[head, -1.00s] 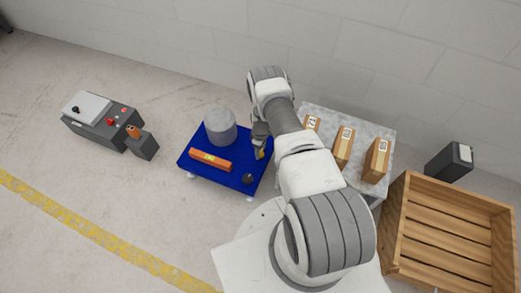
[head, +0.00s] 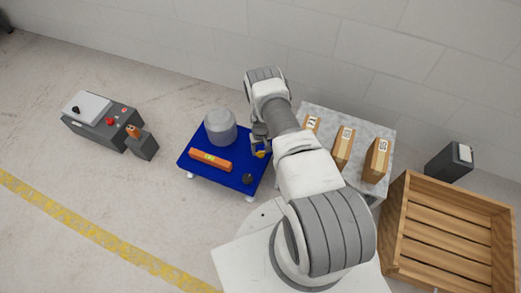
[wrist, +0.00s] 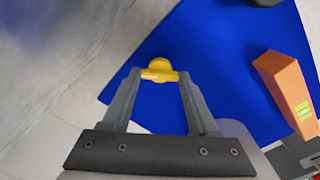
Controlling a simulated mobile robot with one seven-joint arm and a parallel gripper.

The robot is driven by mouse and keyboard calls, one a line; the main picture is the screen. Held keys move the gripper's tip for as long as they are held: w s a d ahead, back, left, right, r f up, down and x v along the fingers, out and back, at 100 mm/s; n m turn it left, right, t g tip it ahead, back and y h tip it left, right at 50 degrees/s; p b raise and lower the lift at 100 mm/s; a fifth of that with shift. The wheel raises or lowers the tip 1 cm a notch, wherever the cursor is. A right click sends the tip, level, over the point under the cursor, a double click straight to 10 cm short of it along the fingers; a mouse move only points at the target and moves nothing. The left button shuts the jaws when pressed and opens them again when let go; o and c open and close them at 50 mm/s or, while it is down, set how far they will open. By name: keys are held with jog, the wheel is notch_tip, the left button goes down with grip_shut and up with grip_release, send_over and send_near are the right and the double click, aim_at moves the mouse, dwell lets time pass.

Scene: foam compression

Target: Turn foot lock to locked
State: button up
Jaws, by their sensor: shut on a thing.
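The yellow foot lock handle (wrist: 159,66) sits at the edge of the blue cart (wrist: 232,85). In the wrist view its short bar lies across between my two fingertips. My gripper (wrist: 160,77) is shut on this bar, with a finger at each end. In the head view the yellow handle (head: 262,154) shows at the right side of the blue cart (head: 212,172), just below my gripper (head: 259,146), which partly covers it. I see no mark telling the lock's setting.
A grey table (head: 336,115) with brown blocks stands right, beside a wooden crate (head: 447,235). A control box (head: 100,122) stands left on open floor.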

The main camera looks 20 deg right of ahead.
aim_at(260, 152)
jog(key=m, duration=0.3)
jog(key=shift+m, duration=2.2)
jog(key=o, duration=1.4)
notch_tip(260, 152, up, 17)
jog(key=p, duration=0.6)
jog(key=shift+r+p, duration=0.2)
jog(key=shift+p, duration=0.15)
